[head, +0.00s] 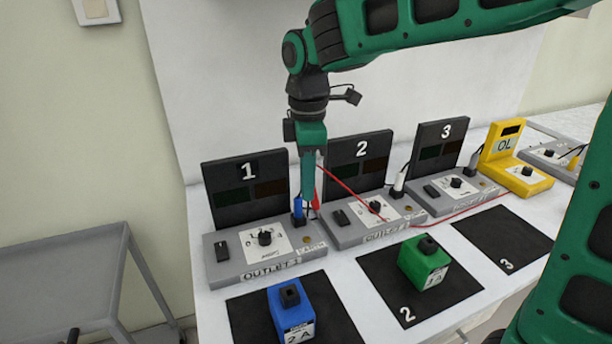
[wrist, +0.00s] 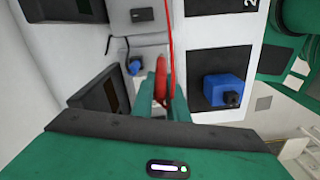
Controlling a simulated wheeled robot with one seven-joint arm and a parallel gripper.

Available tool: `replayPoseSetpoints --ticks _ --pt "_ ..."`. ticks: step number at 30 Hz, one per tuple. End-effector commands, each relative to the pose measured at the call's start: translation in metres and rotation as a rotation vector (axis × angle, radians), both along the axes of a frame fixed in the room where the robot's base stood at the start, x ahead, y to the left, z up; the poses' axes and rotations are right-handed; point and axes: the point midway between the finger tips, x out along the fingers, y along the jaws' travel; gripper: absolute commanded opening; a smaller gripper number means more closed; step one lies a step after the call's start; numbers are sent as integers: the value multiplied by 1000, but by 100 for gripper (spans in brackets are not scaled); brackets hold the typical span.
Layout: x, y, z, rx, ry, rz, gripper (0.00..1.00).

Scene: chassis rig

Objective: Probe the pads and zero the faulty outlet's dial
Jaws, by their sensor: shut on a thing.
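My gripper (head: 311,208) points down at the right end of outlet 1 (head: 222,278), shut on a red probe (head: 316,200) with a red lead. The red probe (wrist: 161,80) also shows between the fingers in the wrist view. Whether its tip touches a pad is hidden. Outlet 1 has a dial (head: 265,238) and a blue plug (head: 298,210). Outlet 2 (head: 345,238) has a dial (head: 376,206) and a white plug; outlet 3 (head: 430,206) has a dial (head: 456,183). The yellow meter (head: 530,176) reads OL.
A blue box (head: 290,318) stands on the front left black mat, and a green box (head: 423,265) on mat 2 (head: 385,300). Mat 3 (head: 505,238) is bare. The red lead crosses outlet 2 towards the meter. A grey cart (head: 60,265) stands left of the bench.

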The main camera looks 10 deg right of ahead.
Motion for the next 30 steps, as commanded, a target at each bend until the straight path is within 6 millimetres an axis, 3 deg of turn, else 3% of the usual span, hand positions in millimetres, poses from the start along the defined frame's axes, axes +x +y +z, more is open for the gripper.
replayPoseSetpoints --ticks 15,30 --pt "0 -4 -46 -2 3 -6 0" --pt "0 -5 -51 -1 1 -7 0"
